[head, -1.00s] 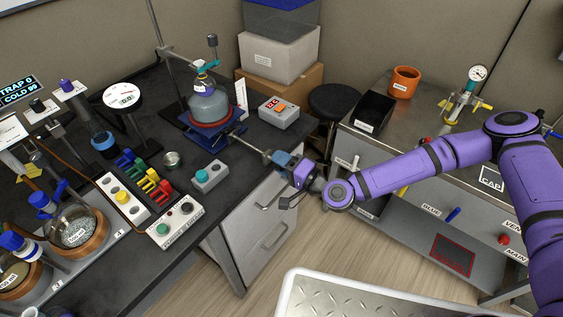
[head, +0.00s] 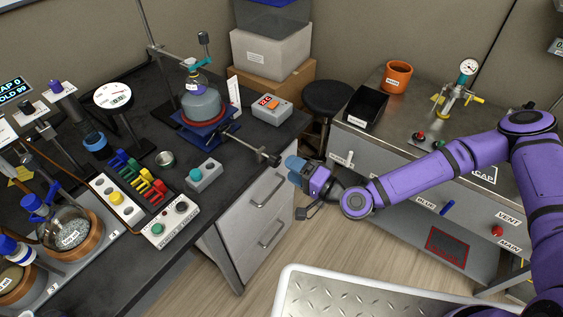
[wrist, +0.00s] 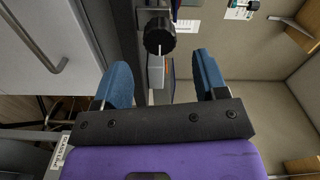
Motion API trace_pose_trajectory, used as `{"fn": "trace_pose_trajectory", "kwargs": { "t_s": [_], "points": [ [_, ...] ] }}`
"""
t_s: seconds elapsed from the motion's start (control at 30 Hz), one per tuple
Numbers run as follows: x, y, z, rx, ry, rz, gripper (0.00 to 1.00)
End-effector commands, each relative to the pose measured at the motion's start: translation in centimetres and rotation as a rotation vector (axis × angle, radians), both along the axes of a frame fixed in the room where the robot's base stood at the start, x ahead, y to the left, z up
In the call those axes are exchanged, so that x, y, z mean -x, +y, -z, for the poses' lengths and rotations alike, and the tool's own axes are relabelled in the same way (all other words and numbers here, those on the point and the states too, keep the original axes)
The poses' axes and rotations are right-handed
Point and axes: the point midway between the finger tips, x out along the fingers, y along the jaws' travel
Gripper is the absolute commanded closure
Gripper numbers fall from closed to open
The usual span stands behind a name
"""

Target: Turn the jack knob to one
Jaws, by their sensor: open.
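The jack knob (head: 273,160) is a dark knob at the end of a rod that sticks out from the blue lab jack (head: 236,134) past the bench edge. In the wrist view the black knob (wrist: 160,38) stands ahead of the fingers, with a pale line at its lower part; no numbers can be read on it. The jack carries a round flask (head: 203,103). My gripper (head: 291,167) is open and empty, just right of the knob and apart from it. Its two blue fingers also show in the wrist view (wrist: 162,76), with clear space between them.
A grey box with a red display (head: 271,109) and a teal-button box (head: 205,175) stand on the black bench. Drawers (head: 263,205) lie below the knob. A black stool (head: 328,98) and a steel side bench (head: 428,112) are to the right.

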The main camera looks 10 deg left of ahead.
Motion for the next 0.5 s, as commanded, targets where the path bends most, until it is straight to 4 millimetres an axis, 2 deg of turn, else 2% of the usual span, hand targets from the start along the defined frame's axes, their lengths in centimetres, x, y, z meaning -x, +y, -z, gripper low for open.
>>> {"fn": "trace_pose_trajectory", "kwargs": {
  "t_s": [0.03,0.2,0.5],
  "points": [
    [0.3,-0.9,0.0,0.001,0.002,0.002,0.34],
    [1.2,-3.1,0.0,0.001,0.002,0.002,0.34],
    [1.8,-4.3,0.0,0.000,0.000,0.001,0.34]
  ]
}}
